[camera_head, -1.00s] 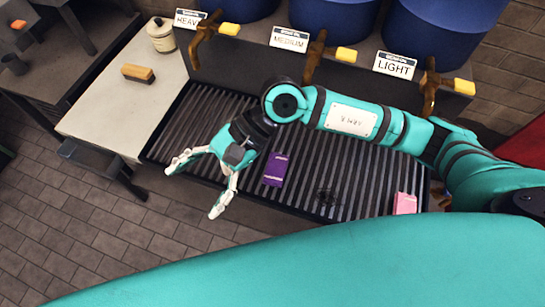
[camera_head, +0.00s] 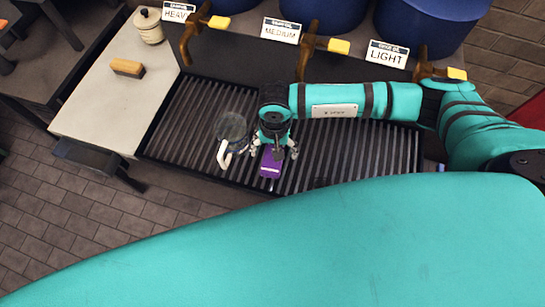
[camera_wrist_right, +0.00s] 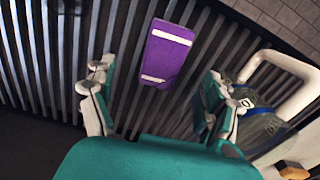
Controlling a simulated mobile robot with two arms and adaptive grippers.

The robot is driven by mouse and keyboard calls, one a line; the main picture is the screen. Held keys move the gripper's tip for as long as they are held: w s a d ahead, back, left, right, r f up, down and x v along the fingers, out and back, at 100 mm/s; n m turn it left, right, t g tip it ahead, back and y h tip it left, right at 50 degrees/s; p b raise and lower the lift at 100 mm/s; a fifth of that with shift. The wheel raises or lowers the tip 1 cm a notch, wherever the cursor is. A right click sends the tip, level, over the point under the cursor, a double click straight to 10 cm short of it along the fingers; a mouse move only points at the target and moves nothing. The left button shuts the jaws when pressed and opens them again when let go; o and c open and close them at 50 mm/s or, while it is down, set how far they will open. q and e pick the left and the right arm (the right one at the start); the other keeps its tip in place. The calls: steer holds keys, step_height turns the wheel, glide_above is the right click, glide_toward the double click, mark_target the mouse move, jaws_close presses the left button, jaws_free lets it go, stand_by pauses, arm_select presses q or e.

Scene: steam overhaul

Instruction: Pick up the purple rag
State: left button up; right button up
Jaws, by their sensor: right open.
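The purple rag (camera_head: 270,163), with pale stripes, lies flat on the slatted grate (camera_head: 188,120). My right gripper (camera_head: 274,153) is over it, fingers pointing down on either side, and covers its upper part in the head view. In the right wrist view the whole rag (camera_wrist_right: 168,54) shows ahead of and between the two spread fingers (camera_wrist_right: 160,85). The fingers are open and do not appear to touch the rag. My left gripper is not in view.
A clear jug with a white handle (camera_head: 225,152) stands on the grate just left of my right gripper; it also shows in the wrist view (camera_wrist_right: 258,132). A brush (camera_head: 128,68) and a lidded pot (camera_head: 149,26) are on the pale counter. Taps labelled heavy, medium and light line the back.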

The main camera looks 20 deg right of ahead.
mark_target(272, 159)
steer(key=shift+f, duration=0.6)
steer(key=shift+a+f+p, duration=0.1)
steer(key=shift+f+p, duration=0.15)
steer(key=shift+p, duration=0.05)
steer(key=f, duration=0.1)
steer(key=f+p, duration=0.1)
steer(key=f, duration=0.1)
steer(key=shift+a+f, duration=0.2)
steer(key=shift+f, duration=0.1)
steer(key=shift+f+p, duration=0.3)
steer(key=shift+f, duration=0.3)
steer(key=c, duration=1.3)
